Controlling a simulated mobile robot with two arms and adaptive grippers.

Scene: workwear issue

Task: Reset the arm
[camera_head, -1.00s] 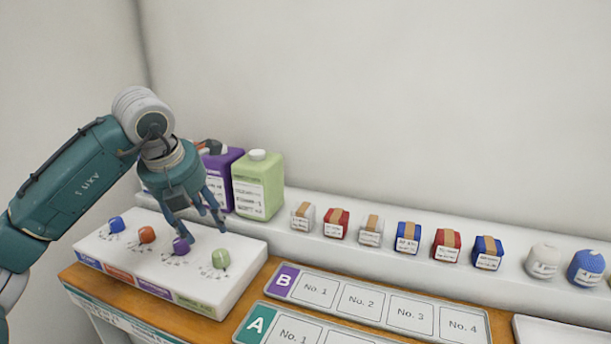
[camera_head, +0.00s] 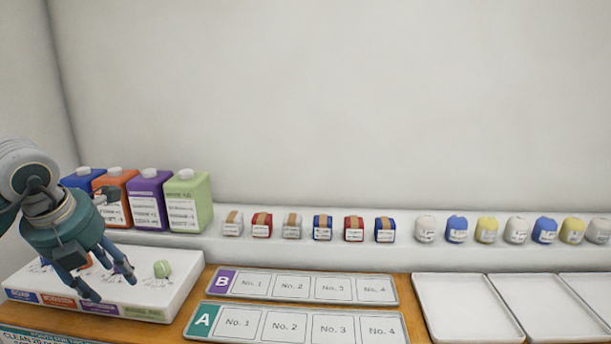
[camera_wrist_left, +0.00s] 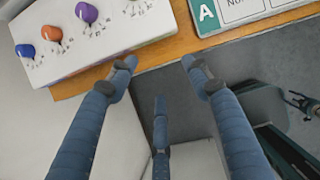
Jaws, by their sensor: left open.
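My left gripper (camera_head: 108,284) is at the left of the head view, in front of the white dial panel, and its fingers hide part of the panel. In the left wrist view my left gripper (camera_wrist_left: 160,75) has its fingers spread with nothing between them, near the table's front edge. The panel (camera_head: 150,292) carries a green knob (camera_head: 162,269). The wrist view shows its blue knob (camera_wrist_left: 25,50), orange knob (camera_wrist_left: 51,33) and purple knob (camera_wrist_left: 87,12). A gripper, apparently my right one (camera_wrist_left: 304,104), shows small at the right edge of the wrist view; its jaws are unclear.
Blue, orange, purple and green jugs (camera_head: 187,203) stand behind the panel. Board B (camera_head: 310,271) and board A (camera_head: 300,308) lie on the wooden table. Several small labelled packs (camera_head: 322,228) line the back ledge. White trays (camera_head: 466,337) lie at the right.

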